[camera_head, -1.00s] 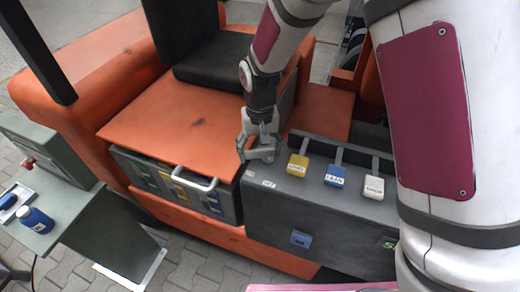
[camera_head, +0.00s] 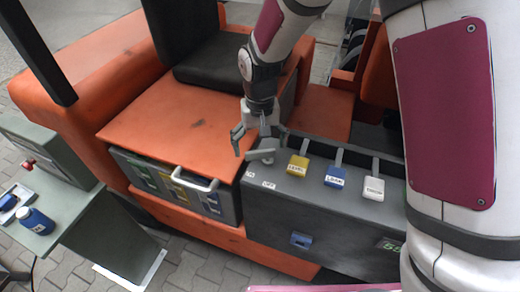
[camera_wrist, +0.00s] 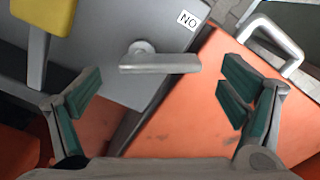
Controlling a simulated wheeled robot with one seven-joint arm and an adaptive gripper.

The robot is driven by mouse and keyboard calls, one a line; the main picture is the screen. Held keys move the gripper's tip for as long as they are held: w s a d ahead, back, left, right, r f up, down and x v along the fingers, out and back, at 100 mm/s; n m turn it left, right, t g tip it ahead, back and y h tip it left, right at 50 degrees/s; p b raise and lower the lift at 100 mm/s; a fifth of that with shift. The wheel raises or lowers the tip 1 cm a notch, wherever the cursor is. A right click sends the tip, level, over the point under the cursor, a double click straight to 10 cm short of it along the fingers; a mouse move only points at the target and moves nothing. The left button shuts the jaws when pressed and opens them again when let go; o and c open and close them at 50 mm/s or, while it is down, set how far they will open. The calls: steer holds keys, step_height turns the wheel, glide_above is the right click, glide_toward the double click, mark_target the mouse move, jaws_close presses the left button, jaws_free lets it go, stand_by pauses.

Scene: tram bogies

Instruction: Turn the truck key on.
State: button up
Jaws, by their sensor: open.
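The truck key (camera_wrist: 158,63) is a small grey bar on a round boss on the dark grey control panel (camera_wrist: 100,45). It lies roughly crosswise in the wrist view, near a white ON label (camera_wrist: 188,19). My gripper (camera_wrist: 160,88) is open, with one green-padded finger on each side below the key. Nothing is between the fingers, and they look apart from the key. In the head view my gripper (camera_head: 258,143) hangs over the panel's left end, close to the key, which is partly hard to tell from the fingers there.
Yellow (camera_head: 297,165), blue (camera_head: 335,176) and white (camera_head: 373,189) levers stand to the right of the key. The orange truck body (camera_head: 170,125) with a black seat (camera_head: 215,65) lies behind and left. A white handle (camera_head: 195,184) sticks out from a compartment. A side table (camera_head: 50,190) holds a blue bottle (camera_head: 37,221).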

mark_target(262, 151)
step_height(262, 151, up, 9)
steer(key=shift+r, duration=0.2)
stand_by(0.5)
steer(key=s+d+r+t, duration=0.3)
steer(key=s+d+r, duration=0.4)
steer(key=d+r, duration=0.55)
steer(key=s+d+r+m+t, duration=0.1)
steer(key=s+d+r, duration=0.1)
steer(key=s, duration=0.5)
steer(key=s+d+r+t, duration=0.1)
steer(key=s+d, duration=0.4)
steer(key=s, duration=0.1)
steer(key=shift+s+d+r+m+t, duration=0.2)
steer(key=shift+s+r+m+t, duration=0.1)
steer(key=shift+s+r+m, duration=0.1)
steer(key=shift+c, duration=0.6)
